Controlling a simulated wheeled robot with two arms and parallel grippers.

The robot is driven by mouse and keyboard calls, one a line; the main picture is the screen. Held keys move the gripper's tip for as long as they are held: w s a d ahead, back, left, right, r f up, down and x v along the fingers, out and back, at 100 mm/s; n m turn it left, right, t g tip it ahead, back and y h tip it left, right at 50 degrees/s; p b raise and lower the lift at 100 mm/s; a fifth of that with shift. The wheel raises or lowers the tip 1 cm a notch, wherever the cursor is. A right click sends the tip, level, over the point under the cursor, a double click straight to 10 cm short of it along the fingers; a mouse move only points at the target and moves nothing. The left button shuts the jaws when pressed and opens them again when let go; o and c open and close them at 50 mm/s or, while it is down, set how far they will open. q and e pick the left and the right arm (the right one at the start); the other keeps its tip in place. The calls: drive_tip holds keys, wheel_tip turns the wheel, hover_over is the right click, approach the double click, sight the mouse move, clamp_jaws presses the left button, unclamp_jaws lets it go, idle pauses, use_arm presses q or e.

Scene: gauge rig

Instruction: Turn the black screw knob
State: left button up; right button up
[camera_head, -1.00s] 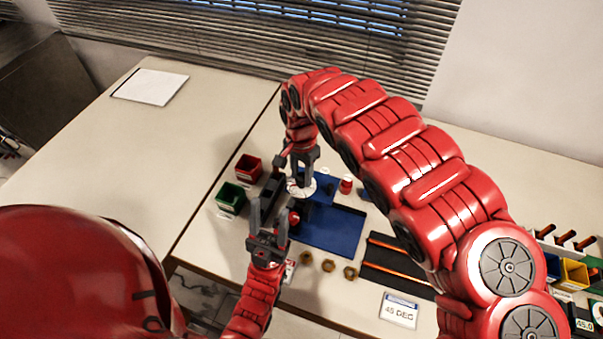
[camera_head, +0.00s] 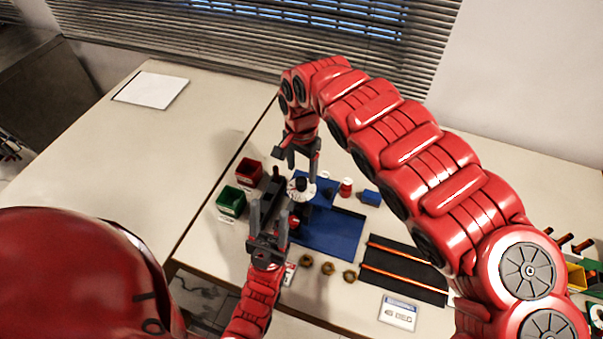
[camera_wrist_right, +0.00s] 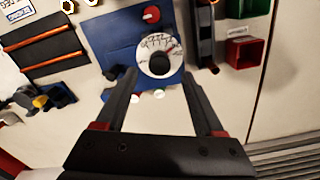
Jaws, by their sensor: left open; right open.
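The black screw knob (camera_wrist_right: 160,65) sits in the middle of a white dial with markings (camera_wrist_right: 146,44) on a blue rig (camera_wrist_right: 122,48) in the right wrist view. In the head view the knob (camera_head: 301,184) shows on the white dial, below my right gripper. My right gripper (camera_head: 300,163) is open and empty just above the dial; in the wrist view its fingers (camera_wrist_right: 160,82) are spread wide on both sides of the knob's line, apart from it. My left gripper (camera_head: 268,209) is open, pointing up, at the near-left side of the rig, close to a red knob (camera_wrist_right: 151,14).
A red bin (camera_head: 249,170) and a green bin (camera_head: 231,199) stand left of the rig. Several brass nuts (camera_head: 327,268) lie in front. A black mat (camera_head: 405,269) with orange rods lies right.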

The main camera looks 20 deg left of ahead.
sight(301, 180)
wheel_tip(301, 180, up, 13)
drive_tip(key=b, duration=0.2)
drive_tip(key=shift+r+b, duration=0.15)
drive_tip(key=shift+b, duration=0.2)
